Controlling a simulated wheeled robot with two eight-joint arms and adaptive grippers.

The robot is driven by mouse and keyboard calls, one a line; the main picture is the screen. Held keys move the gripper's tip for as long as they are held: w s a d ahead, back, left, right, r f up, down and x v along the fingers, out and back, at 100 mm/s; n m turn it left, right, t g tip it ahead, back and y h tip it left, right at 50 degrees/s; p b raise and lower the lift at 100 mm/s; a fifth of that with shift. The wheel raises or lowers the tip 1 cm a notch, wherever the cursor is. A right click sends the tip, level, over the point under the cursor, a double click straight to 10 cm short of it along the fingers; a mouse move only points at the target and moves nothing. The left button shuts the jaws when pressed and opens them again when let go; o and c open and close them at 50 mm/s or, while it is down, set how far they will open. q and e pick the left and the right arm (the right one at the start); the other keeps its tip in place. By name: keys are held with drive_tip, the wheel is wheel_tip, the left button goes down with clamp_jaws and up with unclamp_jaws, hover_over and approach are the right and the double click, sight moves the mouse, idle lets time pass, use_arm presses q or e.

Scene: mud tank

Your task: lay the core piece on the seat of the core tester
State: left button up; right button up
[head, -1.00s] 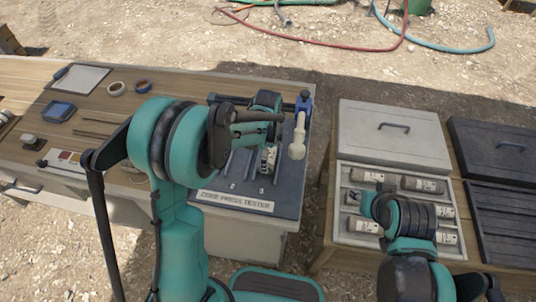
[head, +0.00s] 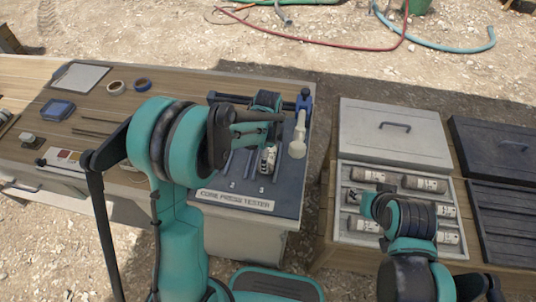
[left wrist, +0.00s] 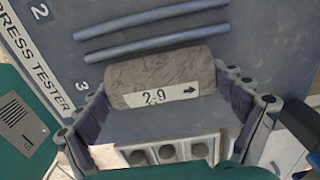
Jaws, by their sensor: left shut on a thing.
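The core piece (left wrist: 160,75) is a rough grey-brown cylinder with a white label reading 2.9 and an arrow. My left gripper (left wrist: 165,85) is shut on it, one finger at each end. In the head view the core piece (head: 268,159) shows upright in the picture, over the front right part of the core tester (head: 235,199). The tester has a blue-grey deck with slim rails and the numbers 2 and 3. Two rails (left wrist: 160,30) run beside the core in the left wrist view, apart from it. I cannot tell whether the core touches the deck. My right gripper is not visible.
A pale post (head: 298,135) with a blue clamp stands just right of the core. An open core box (head: 343,215) with several cores lies on the right table, its lid (head: 392,135) behind it. Tape rings (head: 116,88) and a blue tray (head: 57,109) lie left.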

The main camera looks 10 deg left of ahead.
use_arm(q)
drive_tip(key=o, duration=1.4)
drive_tip(key=shift+r, duration=0.1)
wheel_tip(320, 180, up, 12)
drive_tip(key=s+a+r+n+t, duration=0.1)
drive_tip(key=s+a+n+t, duration=0.2)
drive_tip(key=s+n, duration=0.5)
drive_tip(key=s+a+r+n+t, duration=0.2)
drive_tip(key=s+a+n+t, duration=0.2)
drive_tip(key=s+n, duration=0.5)
drive_tip(key=shift+s+n, duration=0.3)
drive_tip(key=shift+n, duration=0.2)
